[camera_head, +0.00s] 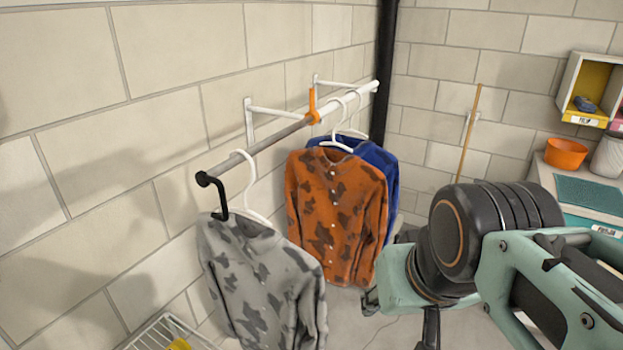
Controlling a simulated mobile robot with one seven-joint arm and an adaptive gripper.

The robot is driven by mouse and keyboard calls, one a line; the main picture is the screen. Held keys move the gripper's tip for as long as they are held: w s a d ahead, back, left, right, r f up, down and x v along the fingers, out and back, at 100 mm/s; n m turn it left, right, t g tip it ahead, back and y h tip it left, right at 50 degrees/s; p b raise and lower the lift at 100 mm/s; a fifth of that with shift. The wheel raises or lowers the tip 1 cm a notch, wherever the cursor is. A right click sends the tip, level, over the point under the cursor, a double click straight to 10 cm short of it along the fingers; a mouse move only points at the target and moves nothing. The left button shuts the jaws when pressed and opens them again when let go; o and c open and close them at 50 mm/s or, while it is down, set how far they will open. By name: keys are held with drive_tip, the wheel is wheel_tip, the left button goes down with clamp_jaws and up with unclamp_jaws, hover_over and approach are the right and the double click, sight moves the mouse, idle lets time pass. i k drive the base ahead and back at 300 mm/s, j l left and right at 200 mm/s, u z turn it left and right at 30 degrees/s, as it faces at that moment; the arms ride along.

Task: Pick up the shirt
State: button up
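Three shirts hang on a wall rail. A grey shirt with dark patches (262,285) hangs at the near end. An orange shirt with dark patches (335,215) hangs in the middle. A blue shirt (385,165) hangs behind it, mostly hidden by the orange one. White hangers show above the shirts. My arm comes in from the right, and its wrist end, where my gripper (400,310) is, lies right of and below the orange shirt. The fingers are mostly hidden or cut off, so I cannot tell their opening. No shirt is visibly held.
The rail (275,135) has a black hook at its near end and an orange hook farther along. A wire rack (165,335) stands at the bottom left. A black pole (385,60) is in the corner. At right are a wooden stick, an orange bowl (566,153) and a wall cubby.

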sight(337, 202)
drive_tip(key=k, duration=0.5)
drive_tip(key=k+u, duration=0.15)
drive_tip(key=u, duration=0.8)
drive_tip(key=i+l+u, duration=0.1)
drive_tip(key=u, duration=0.3)
drive_tip(key=l+u, duration=0.2)
drive_tip(key=u, duration=0.2)
drive_tip(key=i+l, duration=0.1)
drive_tip(key=l, duration=0.35)
drive_tip(key=i+l, duration=0.1)
drive_tip(key=l, duration=0.4)
drive_tip(key=i+l, duration=0.1)
drive_tip(key=l, duration=0.35)
drive_tip(key=i+l+z, duration=0.1)
drive_tip(key=l, duration=0.35)
drive_tip(key=i+l, duration=0.15)
drive_tip(key=l, duration=0.3)
drive_tip(key=k+l+z, duration=0.1)
drive_tip(key=l+z, duration=0.15)
drive_tip(key=z, duration=0.15)
